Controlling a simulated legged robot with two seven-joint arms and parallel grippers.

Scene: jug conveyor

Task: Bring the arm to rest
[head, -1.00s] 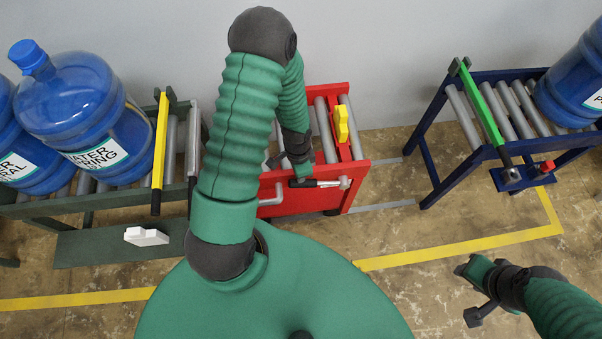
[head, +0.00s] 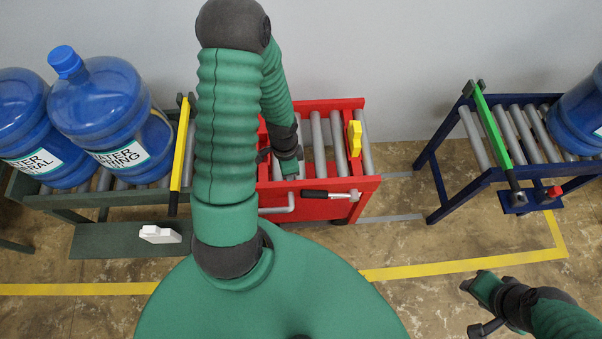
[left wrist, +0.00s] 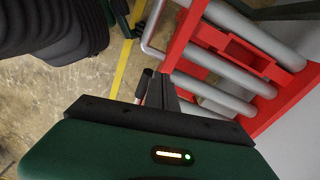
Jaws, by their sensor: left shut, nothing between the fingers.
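My left gripper (head: 288,165) is above the left part of the red roller cart (head: 322,204), with nothing in it. In the left wrist view its dark fingers (left wrist: 157,90) are together, above the cart's edge. My left arm bends up and over from the base, and its forearm hangs down over the cart. My right gripper (head: 474,303) is low at the bottom right, over open floor and apart from everything; its fingers do not show clearly.
Water jugs (head: 103,112) stand on the dark green conveyor (head: 75,202) at left, behind a yellow bar (head: 180,150). A blue roller stand (head: 433,172) with a green bar (head: 497,127) and another jug (head: 580,115) is at right.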

